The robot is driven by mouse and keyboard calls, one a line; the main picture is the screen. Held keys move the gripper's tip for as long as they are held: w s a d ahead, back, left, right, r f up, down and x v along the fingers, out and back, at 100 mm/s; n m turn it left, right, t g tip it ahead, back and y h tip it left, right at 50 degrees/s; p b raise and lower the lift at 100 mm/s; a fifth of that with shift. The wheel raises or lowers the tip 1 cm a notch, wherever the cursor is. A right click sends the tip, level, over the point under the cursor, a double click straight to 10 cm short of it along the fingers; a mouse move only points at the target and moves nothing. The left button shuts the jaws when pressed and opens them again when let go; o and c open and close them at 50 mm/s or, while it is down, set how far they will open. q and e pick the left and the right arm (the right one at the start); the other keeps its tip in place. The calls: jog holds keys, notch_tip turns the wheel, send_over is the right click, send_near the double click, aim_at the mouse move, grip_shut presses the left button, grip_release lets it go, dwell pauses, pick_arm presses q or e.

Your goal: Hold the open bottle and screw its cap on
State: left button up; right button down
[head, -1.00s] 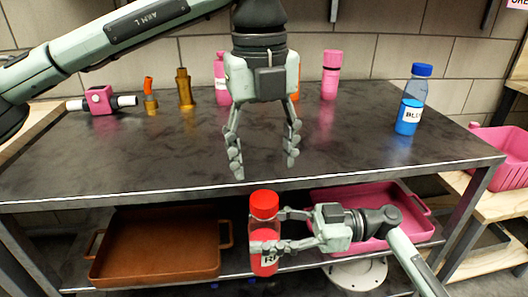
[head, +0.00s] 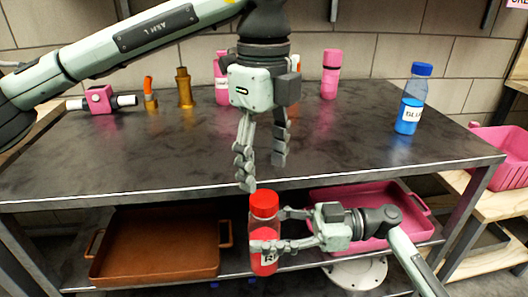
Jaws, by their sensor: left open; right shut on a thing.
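A red bottle (head: 264,238) with a red cap (head: 264,203) on its top stands upright in front of the table's front edge. I cannot tell how tightly the cap sits. My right gripper (head: 268,230) is shut around the bottle's body from the right side. My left gripper (head: 263,176) is open and empty, pointing down just above the cap, with a small gap between its fingertips and the cap.
The dark tabletop (head: 170,150) is largely clear. A blue bottle (head: 410,105) stands at the right, a pink bottle (head: 330,75) at the back. A pink-and-white part (head: 100,100) and brass pieces (head: 184,90) stand back left. Brown (head: 150,270) and pink (head: 425,225) trays sit below.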

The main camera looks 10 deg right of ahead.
aim_at(264, 198)
pick_arm(q)
jog(key=shift+f, duration=3.15)
jog(key=shift+c, duration=0.6)
